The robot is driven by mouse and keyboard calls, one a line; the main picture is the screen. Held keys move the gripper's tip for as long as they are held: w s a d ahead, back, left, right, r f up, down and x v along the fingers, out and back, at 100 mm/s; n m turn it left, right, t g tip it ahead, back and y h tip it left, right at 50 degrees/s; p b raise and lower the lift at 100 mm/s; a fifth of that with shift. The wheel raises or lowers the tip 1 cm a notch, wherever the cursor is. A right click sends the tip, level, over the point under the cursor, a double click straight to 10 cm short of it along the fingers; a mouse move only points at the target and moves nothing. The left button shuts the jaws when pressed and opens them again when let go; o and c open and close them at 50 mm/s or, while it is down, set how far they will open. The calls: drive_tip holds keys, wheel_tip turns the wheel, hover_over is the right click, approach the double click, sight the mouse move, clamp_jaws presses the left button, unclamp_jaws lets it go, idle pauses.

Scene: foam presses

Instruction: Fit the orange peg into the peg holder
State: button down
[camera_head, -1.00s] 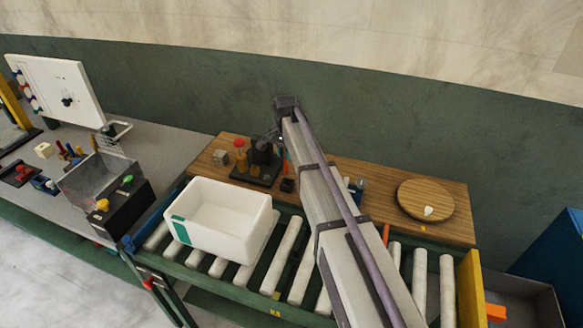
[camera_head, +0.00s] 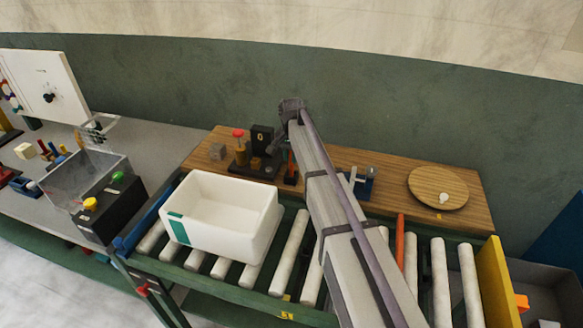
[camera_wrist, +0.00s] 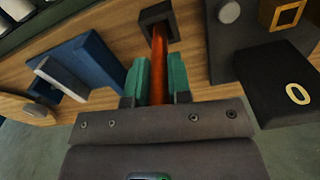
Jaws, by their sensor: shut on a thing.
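The orange peg (camera_wrist: 159,66) is clamped between the green fingers of my gripper (camera_wrist: 158,78), which is shut on it. In the wrist view the peg's far end meets the square opening of the dark peg holder (camera_wrist: 171,17). I cannot tell how deep its end sits. In the head view the peg (camera_head: 291,162) stands roughly upright just above or in the holder (camera_head: 291,181) on the wooden board. My arm hides part of the area, and my gripper's fingers are not clear there.
A black block marked 0 (camera_wrist: 283,84) stands close right of my gripper in the wrist view. A blue fixture (camera_wrist: 92,62) stands left. In the head view a white bin (camera_head: 185,205) rests on rollers in front, and a round wooden disc (camera_head: 425,183) lies right.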

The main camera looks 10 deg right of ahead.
wheel_tip(320, 180, down, 2)
drive_tip(key=shift+r, duration=0.3)
drive_tip(key=shift+f, duration=0.3)
drive_tip(key=c, duration=1.1)
unclamp_jaws()
drive_tip(key=shift+r, duration=0.15)
drive_tip(key=shift+o, duration=0.2)
